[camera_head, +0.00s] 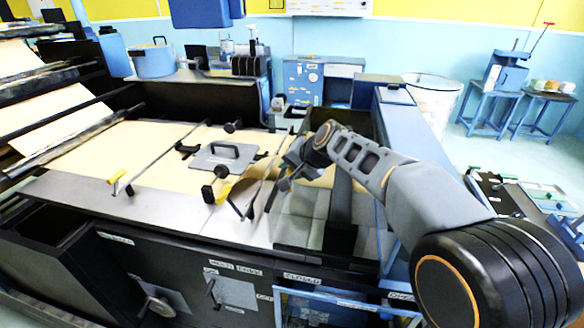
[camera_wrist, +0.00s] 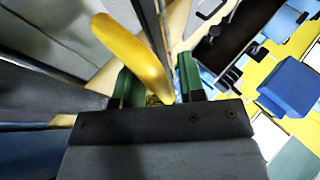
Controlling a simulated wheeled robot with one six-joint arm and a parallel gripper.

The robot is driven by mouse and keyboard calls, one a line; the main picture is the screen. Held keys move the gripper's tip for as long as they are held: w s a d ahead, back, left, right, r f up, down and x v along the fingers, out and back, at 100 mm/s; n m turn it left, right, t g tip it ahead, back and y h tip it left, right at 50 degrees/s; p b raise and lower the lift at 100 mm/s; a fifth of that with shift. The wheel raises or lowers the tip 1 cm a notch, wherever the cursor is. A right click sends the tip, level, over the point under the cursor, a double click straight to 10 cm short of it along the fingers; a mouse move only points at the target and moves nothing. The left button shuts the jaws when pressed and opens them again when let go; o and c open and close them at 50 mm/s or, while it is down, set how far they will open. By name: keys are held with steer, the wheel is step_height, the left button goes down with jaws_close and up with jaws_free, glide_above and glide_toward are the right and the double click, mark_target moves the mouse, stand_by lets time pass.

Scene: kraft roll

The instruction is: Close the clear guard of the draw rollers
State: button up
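My gripper (camera_head: 287,178) is low over the machine, left of the black well, partly hidden by my own wrist in the head view. In the wrist view its green-padded fingers (camera_wrist: 158,85) stand apart, on either side of a curved yellow handle (camera_wrist: 132,45). Gaps show beside the handle, so I see no firm grip. A see-through, greyish panel (camera_head: 300,203), which looks like the clear guard, shows below my gripper in the head view; its edges and angle are hard to make out. The draw rollers cannot be told apart clearly.
Tan kraft paper (camera_head: 95,150) runs across the machine. A grey plate with a handle (camera_head: 222,158) and thin dark rods lie over it. Yellow grips (camera_head: 117,176) stick up nearby. The front panel has labels, including a CLOSED label (camera_head: 300,278). Open floor (camera_head: 475,150) lies to the right.

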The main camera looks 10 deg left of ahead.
steer(key=shift+d, duration=0.2)
steer(key=shift+d+r, duration=0.1)
steer(key=b+v, duration=0.2)
steer(key=v, duration=1.1)
steer(key=shift+s+r, duration=0.15)
steer(key=shift+r, duration=0.1)
